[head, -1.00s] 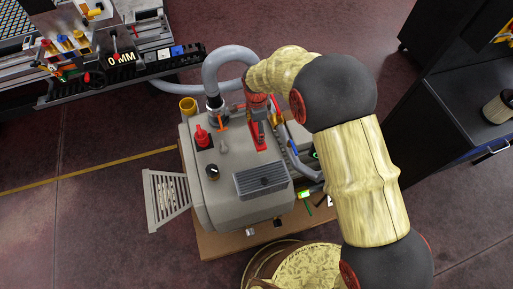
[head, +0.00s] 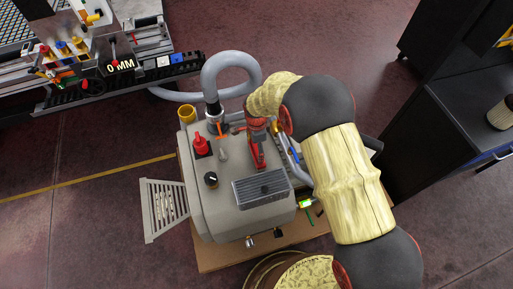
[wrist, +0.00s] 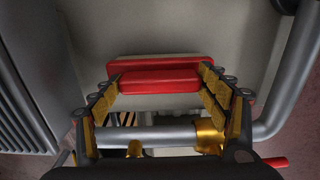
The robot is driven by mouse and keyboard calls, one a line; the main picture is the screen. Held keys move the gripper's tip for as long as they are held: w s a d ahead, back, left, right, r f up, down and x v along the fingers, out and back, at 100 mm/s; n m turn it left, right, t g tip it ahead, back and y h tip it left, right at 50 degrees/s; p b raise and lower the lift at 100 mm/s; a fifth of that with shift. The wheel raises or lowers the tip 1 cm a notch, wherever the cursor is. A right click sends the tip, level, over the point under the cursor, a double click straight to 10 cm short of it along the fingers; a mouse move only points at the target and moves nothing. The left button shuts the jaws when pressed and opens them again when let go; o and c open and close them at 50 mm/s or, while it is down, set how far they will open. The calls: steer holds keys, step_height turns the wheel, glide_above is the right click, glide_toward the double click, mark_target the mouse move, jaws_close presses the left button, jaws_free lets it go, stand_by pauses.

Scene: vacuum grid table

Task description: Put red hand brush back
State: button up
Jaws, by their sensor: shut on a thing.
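The red hand brush (head: 258,155) is at the top of the grey vacuum machine (head: 225,215), right of the red knob and behind the vent. In the wrist view a red block-like part of the brush (wrist: 160,82) spans the space between my fingers. My gripper (head: 257,128) comes down over the brush from the right and is shut on it. My gripper also shows in the wrist view (wrist: 160,92), one finger at each end of the red part. Bristles are hidden. I cannot tell whether the brush touches the machine.
A slatted grey panel (head: 163,208) sticks out left. A dark cabinet (head: 455,120) stands right.

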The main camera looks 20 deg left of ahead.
steer(key=o, duration=1.2)
step_height(320, 180, up, 12)
steer(key=p, duration=0.3)
